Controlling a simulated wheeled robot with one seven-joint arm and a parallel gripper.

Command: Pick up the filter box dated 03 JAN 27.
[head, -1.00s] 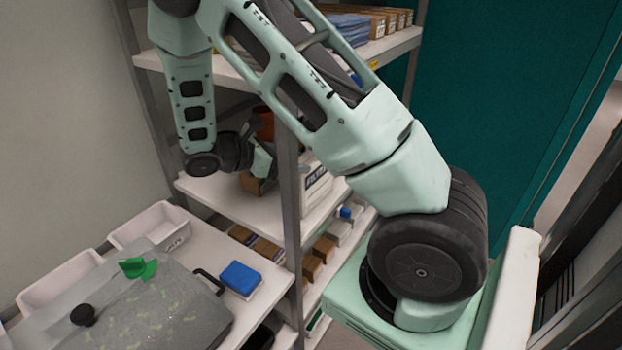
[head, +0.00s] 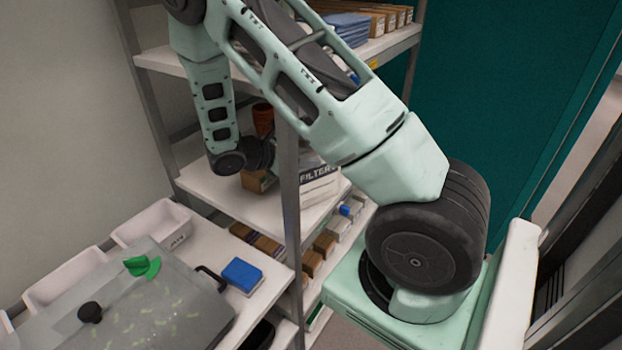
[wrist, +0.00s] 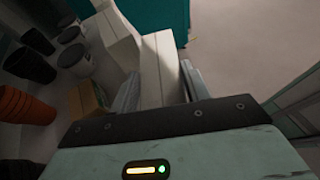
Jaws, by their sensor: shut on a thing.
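My gripper (wrist: 160,85) is shut on a pale filter box (wrist: 164,66), which stands between its two fingers in the wrist view. A larger pale box (wrist: 115,45) is close beside it on the left. In the head view, a white box lettered FILTER (head: 318,186) is on the middle shelf, just right of the shelf post. My gripper is mostly hidden there behind the post and my arm. No date can be read in either view, so I cannot tell which box carries 03 JAN 27.
The shelf post (head: 290,200) stands close to my wrist. Orange pots (wrist: 22,103), black pots (wrist: 30,62) and a brown box (wrist: 84,100) are left of my gripper. Small boxes line the lower shelf (head: 325,245). A blue-topped box (head: 242,275) sits on the left bench.

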